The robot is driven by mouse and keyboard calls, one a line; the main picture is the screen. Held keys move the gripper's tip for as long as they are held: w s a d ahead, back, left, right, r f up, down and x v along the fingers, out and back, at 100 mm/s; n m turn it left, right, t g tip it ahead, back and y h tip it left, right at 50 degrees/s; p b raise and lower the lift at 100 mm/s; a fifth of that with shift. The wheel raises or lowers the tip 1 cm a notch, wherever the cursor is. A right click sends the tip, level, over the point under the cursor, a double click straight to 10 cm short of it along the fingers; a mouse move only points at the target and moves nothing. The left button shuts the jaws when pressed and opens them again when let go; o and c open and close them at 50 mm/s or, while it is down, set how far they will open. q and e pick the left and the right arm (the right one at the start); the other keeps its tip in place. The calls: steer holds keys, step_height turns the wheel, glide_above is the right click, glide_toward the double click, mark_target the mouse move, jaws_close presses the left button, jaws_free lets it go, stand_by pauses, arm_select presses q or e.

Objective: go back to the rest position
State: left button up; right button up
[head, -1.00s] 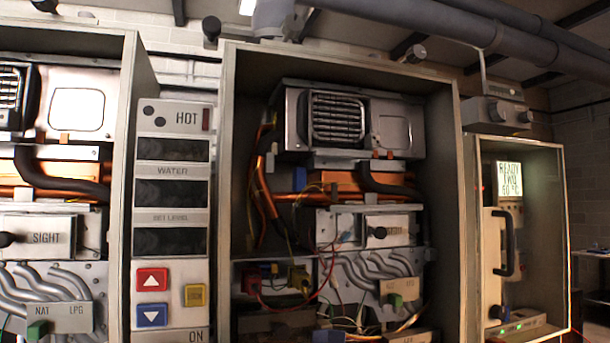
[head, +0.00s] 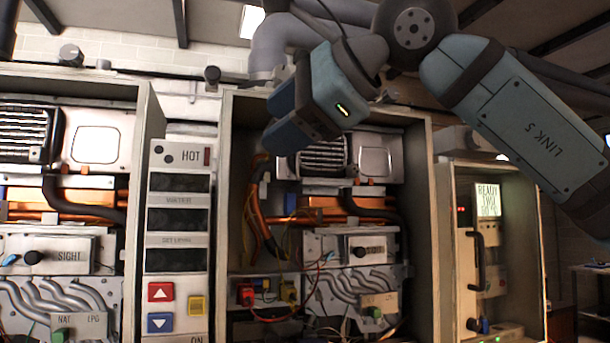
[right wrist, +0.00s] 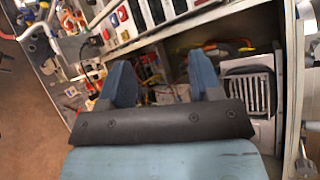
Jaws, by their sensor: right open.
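My right gripper (head: 280,118) is in the head view in front of the upper part of the middle heater cabinet (head: 432,220). Its blue fingers point left and hide part of the heater's grille (head: 322,158). In the right wrist view the two blue fingers of the gripper (right wrist: 162,75) stand apart with nothing between them. The open cabinet and its wiring show beyond them. My left gripper is in neither view.
A control panel (head: 178,240) marked HOT and WATER stands left of the middle cabinet. Another open heater (head: 75,150) is at far left. A smaller lit cabinet (head: 447,240) with a screen (head: 487,200) is on the right. Grey pipes run overhead.

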steer(key=w+f+m+g+y+p, duration=0.1)
steer(key=w+f+m+g+y, duration=0.3)
steer(key=f, duration=0.6)
steer(key=w+f+m+g+y+p, duration=0.1)
steer(key=f+m+g+y, duration=0.2)
steer(key=f+g+y, duration=0.45)
steer(key=w+d+f+m+t+h+p, duration=0.1)
steer(key=w+d+f+m+t+h, duration=0.2)
steer(key=f+m+t, duration=0.65)
steer(key=d+f+m+t+h+p, duration=0.1)
steer(key=d+f+m+t+h, duration=0.35)
steer(key=f+m, duration=0.75)
steer(key=w+d+f+m+t+h, duration=0.15)
steer(key=d+f+m+t, duration=0.25)
steer(key=f+m+t, duration=0.7)
steer(key=s+d+f+m+g+h+p, duration=0.15)
steer(key=s+d+f+m+h, duration=0.3)
steer(key=f, duration=0.55)
steer(key=s+d+f+m+g+h, duration=0.25)
steer(key=s+f+m+h, duration=0.2)
steer(key=f+m, duration=0.4)
steer(key=s+d+f+m+g, duration=0.2)
steer(key=s+f+g, duration=0.1)
steer(key=s+f, duration=0.4)
steer(key=s+d+f+m+g+h, duration=0.1)
steer(key=s+f+m+g, duration=0.1)
steer(key=s+f, duration=0.5)
steer(key=shift+s+d+f+g+p, duration=0.15)
steer(key=shift+s+d+g+p, duration=0.4)
steer(key=shift+s, duration=0.65)
